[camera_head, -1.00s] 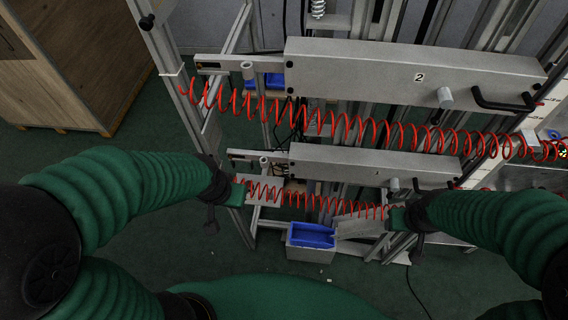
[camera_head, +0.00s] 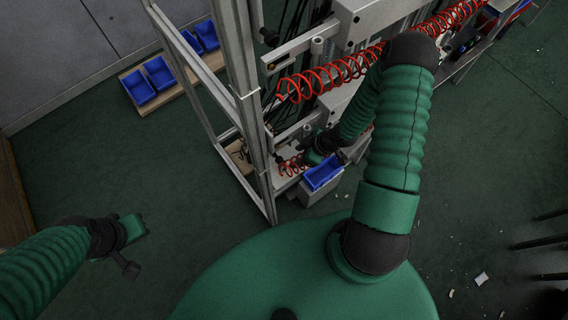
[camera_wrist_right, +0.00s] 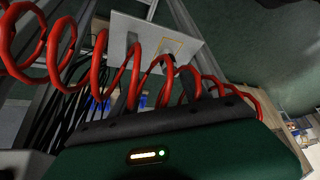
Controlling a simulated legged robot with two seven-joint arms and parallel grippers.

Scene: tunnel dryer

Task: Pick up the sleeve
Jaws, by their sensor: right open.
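I cannot make out which object is the sleeve in either view. My right gripper (camera_head: 312,156) reaches down to the lower level of the metal frame, close to the red coiled hose (camera_head: 287,166). In the right wrist view, the dark fingers of this gripper (camera_wrist_right: 160,92) are open, and loops of the red coil (camera_wrist_right: 98,66) pass in front of and around them. A pale grey plate (camera_wrist_right: 150,34) with a yellow outline lies beyond the fingers. My left gripper (camera_head: 130,230) is at the lower left over the green floor, away from the frame, with its jaws unclear.
A metal frame post (camera_head: 240,90) stands left of my right gripper. A blue bin (camera_head: 323,172) sits just below the gripper. An upper red coil (camera_head: 330,75) hangs above. More blue bins (camera_head: 158,72) stand on a pallet at the back left. The left floor is clear.

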